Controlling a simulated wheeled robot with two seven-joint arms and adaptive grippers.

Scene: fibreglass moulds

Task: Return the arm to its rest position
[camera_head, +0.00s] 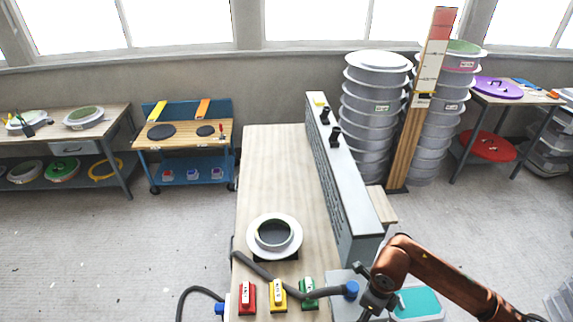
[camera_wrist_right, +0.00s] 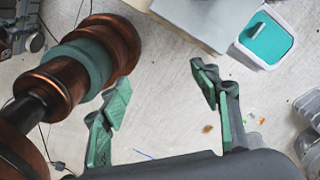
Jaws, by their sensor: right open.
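My right arm, copper-coloured, comes in from the lower right of the head view and bends down beside the front end of the wooden bench (camera_head: 262,180). Dark parts at its end show beside the bench, but the fingertips are not clear there. In the right wrist view my right gripper (camera_wrist_right: 160,78) is open, its two green-padded fingers spread wide with only floor between them. It holds nothing. Copper links with a teal band, mine, fill the left of that view. My left arm and gripper are not in view.
A teal-filled tray (camera_head: 418,303) lies close to my right arm; it also shows in the wrist view (camera_wrist_right: 275,48). A long grey unit (camera_head: 343,180) runs along the bench. A round mould (camera_head: 274,237), a dark hose and red, yellow and green switches (camera_head: 278,297) are on the bench.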

